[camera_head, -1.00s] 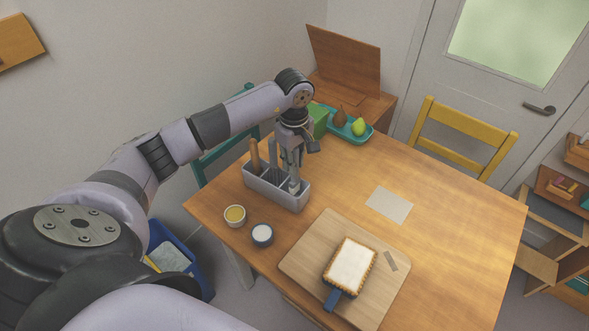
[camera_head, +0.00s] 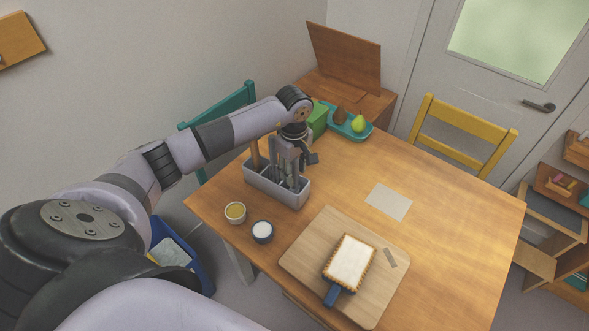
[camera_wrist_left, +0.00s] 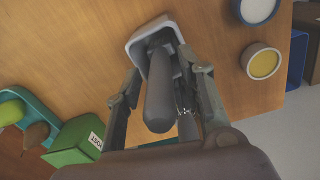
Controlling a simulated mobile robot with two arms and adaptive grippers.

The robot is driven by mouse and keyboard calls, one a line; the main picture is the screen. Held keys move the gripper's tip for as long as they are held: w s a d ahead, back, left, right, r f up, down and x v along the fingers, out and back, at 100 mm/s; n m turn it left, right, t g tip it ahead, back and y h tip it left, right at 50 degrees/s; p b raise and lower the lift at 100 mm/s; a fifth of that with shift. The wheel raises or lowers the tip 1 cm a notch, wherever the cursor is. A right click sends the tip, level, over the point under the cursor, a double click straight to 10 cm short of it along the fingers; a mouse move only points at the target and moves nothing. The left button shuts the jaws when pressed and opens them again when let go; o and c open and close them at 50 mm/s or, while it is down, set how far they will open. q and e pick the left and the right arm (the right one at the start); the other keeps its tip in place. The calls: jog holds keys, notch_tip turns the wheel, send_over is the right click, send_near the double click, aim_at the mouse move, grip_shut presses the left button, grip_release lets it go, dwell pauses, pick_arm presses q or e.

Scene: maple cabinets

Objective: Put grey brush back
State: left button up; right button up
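The grey brush (camera_wrist_left: 159,95) stands handle-up between the fingers of my left gripper (camera_wrist_left: 165,100) in the left wrist view, its lower end inside the caddy's rim (camera_wrist_left: 134,46). The fingers are spread, with a gap beside the handle. In the head view my left gripper (camera_head: 286,166) is pointing down over the grey caddy (camera_head: 262,187), fingers apart. The brush is mostly hidden there by the fingers. A brown wooden handle (camera_head: 255,152) stands in the caddy's left end. My right gripper is not in view.
Two small bowls, one yellow-filled (camera_head: 235,212) and one white-filled (camera_head: 262,232), sit in front of the caddy. A green box (camera_head: 318,120) and teal fruit tray (camera_head: 360,134) stand behind.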

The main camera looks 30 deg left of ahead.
pick_arm(q)
jog(key=shift+r, duration=0.5)
notch_tip(320, 180, up, 11)
jog(key=shift+s+r+b, duration=0.1)
jog(key=shift+r+b, duration=0.05)
jog(key=shift+b, duration=0.95)
